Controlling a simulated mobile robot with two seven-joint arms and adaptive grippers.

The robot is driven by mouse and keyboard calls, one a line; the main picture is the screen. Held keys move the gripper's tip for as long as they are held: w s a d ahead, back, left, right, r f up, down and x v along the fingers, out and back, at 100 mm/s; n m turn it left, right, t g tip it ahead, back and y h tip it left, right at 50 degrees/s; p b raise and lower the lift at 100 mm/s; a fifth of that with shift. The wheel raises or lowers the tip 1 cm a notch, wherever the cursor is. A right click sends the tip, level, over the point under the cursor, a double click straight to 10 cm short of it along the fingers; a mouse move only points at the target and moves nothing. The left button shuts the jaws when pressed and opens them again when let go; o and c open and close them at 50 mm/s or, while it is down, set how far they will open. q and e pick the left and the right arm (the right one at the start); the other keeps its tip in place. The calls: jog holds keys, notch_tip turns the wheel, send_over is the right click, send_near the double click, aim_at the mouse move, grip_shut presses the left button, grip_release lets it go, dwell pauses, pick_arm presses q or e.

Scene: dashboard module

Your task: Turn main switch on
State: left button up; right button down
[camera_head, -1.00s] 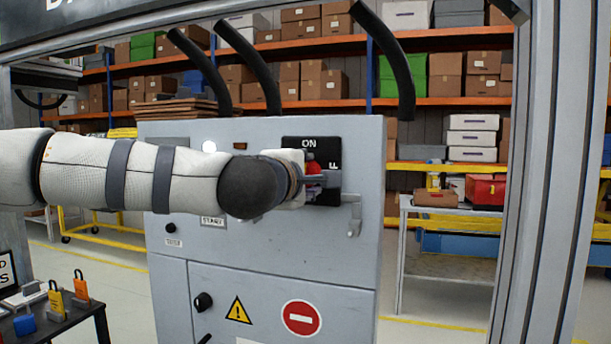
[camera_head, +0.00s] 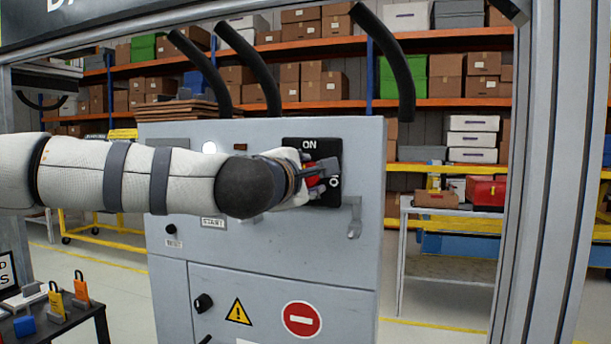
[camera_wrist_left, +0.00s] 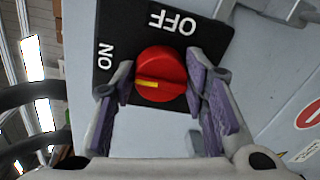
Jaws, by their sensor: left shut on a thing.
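The main switch is a red round knob (camera_wrist_left: 160,72) on a black plate (camera_wrist_left: 112,42) marked ON and OFF. In the left wrist view, its yellow mark is at the knob's left side, on the side of the ON label. In the head view, the plate (camera_head: 328,147) shows ON at the top; the label at its right is partly hidden. The red knob (camera_head: 312,170) shows behind the fingers. My left gripper (camera_head: 322,173) is shut on the knob, with one purple-padded finger on each side. It also fills the lower left wrist view (camera_wrist_left: 160,92). My right gripper is not in view.
The grey cabinet (camera_head: 270,248) carries the switch, with a hooked handle (camera_head: 354,218) just right of the plate. A small dark table (camera_head: 75,325) with padlocks stands at lower left. Metal frame posts (camera_head: 540,180) stand at right, and shelves with boxes fill the back.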

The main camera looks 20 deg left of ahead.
pick_arm(q)
jog(key=o, duration=1.1)
jog(key=shift+o, duration=0.2)
jog(key=s, duration=1.2)
jog(key=shift+a+r, duration=0.2)
jog(key=shift+r, duration=0.25)
